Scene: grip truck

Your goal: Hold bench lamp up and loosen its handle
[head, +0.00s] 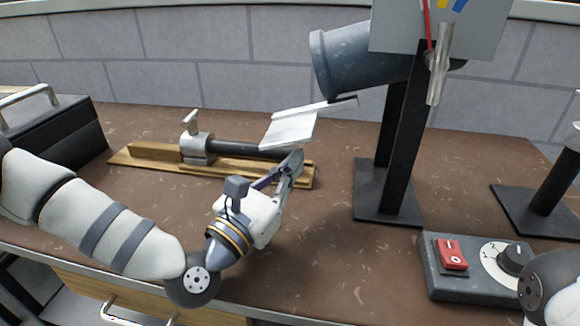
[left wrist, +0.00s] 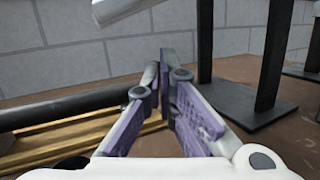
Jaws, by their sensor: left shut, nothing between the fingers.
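The bench lamp, a blue-grey cylinder (head: 360,60), is tilted on a black two-post stand (head: 402,150). Its silver handle (head: 438,68) is on the right side of the stand. The stand's posts also show in the left wrist view (left wrist: 273,55). My left gripper (head: 297,158) is shut and empty, low in front of the lamp and left of the stand. It touches neither. Its fingers (left wrist: 167,68) also show together in the left wrist view. My right gripper is outside the frames; only a piece of my right arm shows at the lower right.
A wooden board (head: 140,155) with a silver clamp (head: 196,145), black rod (head: 235,148) and pale plate (head: 290,128) lies just behind my left gripper. A marked panel (head: 390,25) partly covers the lamp. A switch box (head: 455,285) sits front right. A black case (head: 60,140) stands left.

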